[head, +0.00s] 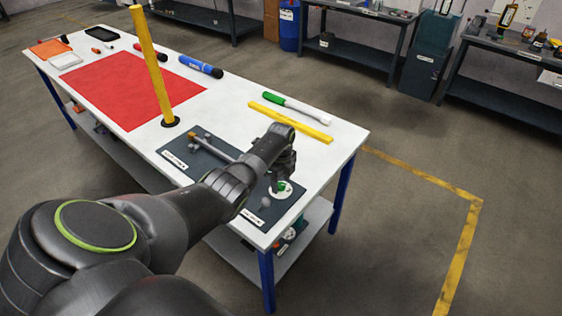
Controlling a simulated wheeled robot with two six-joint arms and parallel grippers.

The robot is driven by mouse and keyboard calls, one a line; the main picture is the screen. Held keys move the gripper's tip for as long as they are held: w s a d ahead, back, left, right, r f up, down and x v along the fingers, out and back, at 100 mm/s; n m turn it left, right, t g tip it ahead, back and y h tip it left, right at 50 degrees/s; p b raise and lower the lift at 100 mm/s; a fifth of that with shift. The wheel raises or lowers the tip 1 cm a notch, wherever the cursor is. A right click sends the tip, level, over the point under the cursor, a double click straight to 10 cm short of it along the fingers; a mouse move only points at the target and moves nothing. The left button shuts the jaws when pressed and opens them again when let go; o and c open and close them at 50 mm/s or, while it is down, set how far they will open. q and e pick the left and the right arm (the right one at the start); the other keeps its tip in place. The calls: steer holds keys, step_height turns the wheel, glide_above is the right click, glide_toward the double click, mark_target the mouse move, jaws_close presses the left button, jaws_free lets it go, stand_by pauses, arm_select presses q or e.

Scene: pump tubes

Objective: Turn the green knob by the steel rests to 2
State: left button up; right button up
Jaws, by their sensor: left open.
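The green knob (283,186) sits on a round white dial on a dark panel (285,205) near the right end of the white table. My left gripper (279,181) is at the knob, pointing down over it, with its jaws open. The gripper partly covers the knob and dial, so I cannot read the setting or tell whether the fingers touch it. The steel rests (200,140) are on the panel to the left, with a grey bar across them, partly behind my arm. My right gripper is not in view.
A yellow post (151,65) stands upright on the table (235,85), left of the panel. A yellow bar (290,122) and a green-and-white tool (297,108) lie behind the gripper. A red mat (120,90) covers the table's left part. A grey ball-shaped part (265,202) is near the dial.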

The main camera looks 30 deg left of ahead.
mark_target(281, 185)
arm_select(q)
step_height(281, 185, up, 17)
steer(key=b, duration=0.1)
stand_by(0.3)
steer(key=shift+s+f, duration=0.1)
steer(key=shift+f, duration=0.1)
stand_by(0.3)
